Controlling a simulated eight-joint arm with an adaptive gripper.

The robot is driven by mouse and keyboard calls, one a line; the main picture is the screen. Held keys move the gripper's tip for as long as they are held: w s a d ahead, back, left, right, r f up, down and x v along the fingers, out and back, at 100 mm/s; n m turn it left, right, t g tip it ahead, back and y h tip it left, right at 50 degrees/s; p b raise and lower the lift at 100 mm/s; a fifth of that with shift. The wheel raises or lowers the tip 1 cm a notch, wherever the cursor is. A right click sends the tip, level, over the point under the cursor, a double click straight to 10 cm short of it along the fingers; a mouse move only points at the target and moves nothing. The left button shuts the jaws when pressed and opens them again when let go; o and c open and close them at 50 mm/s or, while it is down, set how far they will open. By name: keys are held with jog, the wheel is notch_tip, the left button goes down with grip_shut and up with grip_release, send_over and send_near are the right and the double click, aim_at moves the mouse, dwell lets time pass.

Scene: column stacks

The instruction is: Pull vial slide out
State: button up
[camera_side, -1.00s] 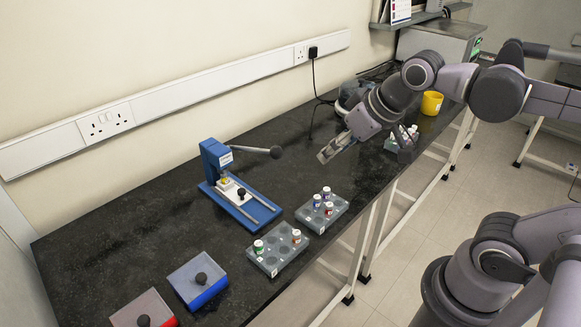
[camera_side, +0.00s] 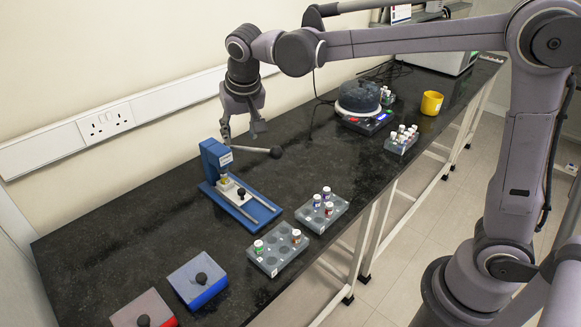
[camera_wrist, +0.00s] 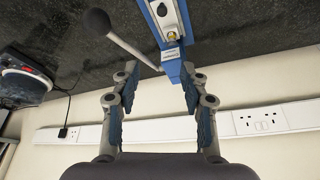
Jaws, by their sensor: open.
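The blue vial press (camera_side: 217,165) stands on the dark bench, with a long lever ending in a dark ball knob (camera_side: 276,152). Its white vial slide (camera_side: 229,187) has a small black knob (camera_side: 241,191) and sits on two rails over the blue base. A yellowish vial (camera_wrist: 174,36) shows in the slide near the upright, in the wrist view. My gripper (camera_side: 244,130) is open and empty, pointing down above and behind the press and lever.
Two grey racks (camera_side: 271,258) (camera_side: 311,218) with vials stand right of the press. A round device (camera_side: 358,104), another rack (camera_side: 391,147) and a yellow cup (camera_side: 432,103) are farther back.

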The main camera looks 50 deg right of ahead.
send_near(242, 190)
jog(key=x, duration=0.8)
jog(key=shift+w+f, duration=0.1)
jog(key=shift+f, duration=0.1)
jog(key=shift+c, duration=0.3)
grip_shut()
